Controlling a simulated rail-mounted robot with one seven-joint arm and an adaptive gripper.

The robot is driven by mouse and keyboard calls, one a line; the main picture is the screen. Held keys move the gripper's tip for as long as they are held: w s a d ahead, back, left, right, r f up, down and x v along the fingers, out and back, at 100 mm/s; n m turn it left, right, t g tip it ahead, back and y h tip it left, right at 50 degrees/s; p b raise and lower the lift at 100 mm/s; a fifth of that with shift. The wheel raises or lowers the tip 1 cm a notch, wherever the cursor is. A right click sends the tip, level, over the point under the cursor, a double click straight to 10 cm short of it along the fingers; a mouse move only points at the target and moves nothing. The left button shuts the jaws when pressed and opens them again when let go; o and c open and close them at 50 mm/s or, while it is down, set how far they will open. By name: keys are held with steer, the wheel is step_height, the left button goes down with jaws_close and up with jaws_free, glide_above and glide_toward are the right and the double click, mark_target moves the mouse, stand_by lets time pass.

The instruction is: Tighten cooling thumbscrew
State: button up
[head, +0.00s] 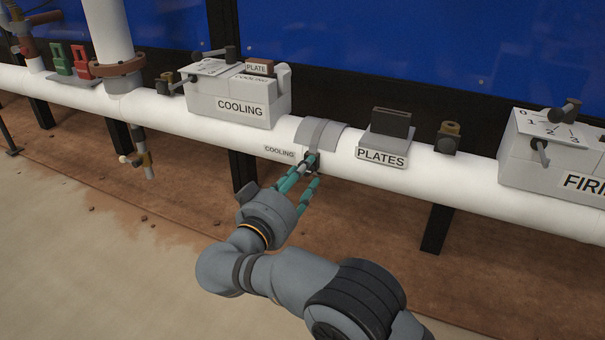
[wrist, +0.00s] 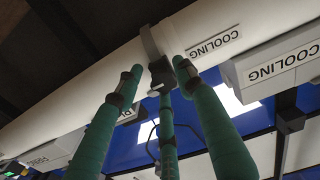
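A grey clamp band (head: 322,133) wraps the white pipe to the right of a small COOLING label (head: 280,151). A dark thumbscrew (wrist: 160,72) sits at the band's end, beside the COOLING label (wrist: 214,43) in the wrist view. My gripper (head: 312,171) reaches up to it from below with three teal fingers. In the wrist view my gripper (wrist: 158,70) has its fingers apart around the thumbscrew, with gaps at the sides. The middle finger partly covers the thumbscrew, and I cannot tell whether it touches. In the head view the fingers mostly hide it.
The COOLING box (head: 237,97) stands on the pipe to the left of the band. The PLATES holder (head: 385,149) and a small dark valve (head: 448,138) are to the right. Another lever box (head: 555,155) is farther right.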

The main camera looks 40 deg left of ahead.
steer(key=shift+o, duration=1.4)
steer(key=shift+s, duration=0.1)
steer(key=s+d, duration=0.2)
steer(key=s, duration=0.9)
steer(key=shift+s+d, duration=0.15)
steer(key=shift+s, duration=0.15)
steer(key=shift+w, duration=0.1)
steer(key=w+a, duration=0.2)
steer(key=w, duration=0.9)
steer(key=shift+w+a, duration=0.2)
steer(key=shift+w, duration=0.15)
steer(key=shift+s, duration=0.15)
